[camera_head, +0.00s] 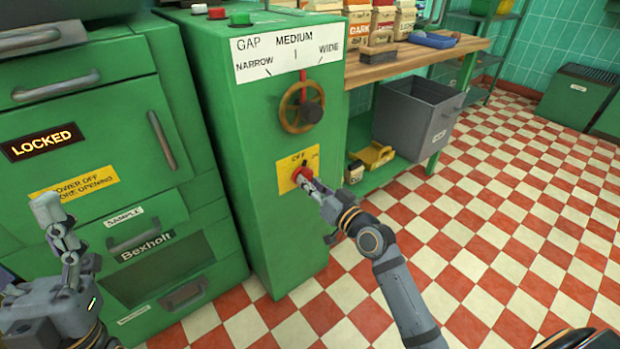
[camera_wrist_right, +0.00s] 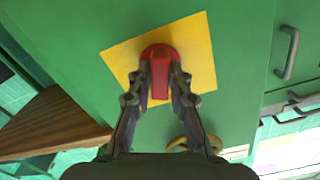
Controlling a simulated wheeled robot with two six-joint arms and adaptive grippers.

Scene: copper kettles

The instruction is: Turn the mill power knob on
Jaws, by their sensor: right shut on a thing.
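The red power knob (camera_head: 300,173) sits on a yellow plate (camera_head: 286,164) on the front of the green mill cabinet (camera_head: 245,150). Small lettering stands above the knob, seemingly "OFF" at the top. My right gripper (camera_head: 307,184) reaches the knob from the lower right and is shut on it. In the right wrist view, the two fingers hold the sides of the red knob (camera_wrist_right: 160,68), with the yellow plate (camera_wrist_right: 197,60) behind. My left gripper (camera_head: 60,222) is at the lower left, away from the knob; its finger gap cannot be made out.
A gap handwheel (camera_head: 287,112) sits above the plate under a NARROW/MEDIUM/WIDE scale (camera_head: 290,48). A green cabinet with a LOCKED sign (camera_head: 42,142) stands left. A wooden bench (camera_head: 400,62) and grey bin (camera_head: 410,115) are right. The checkered floor is open.

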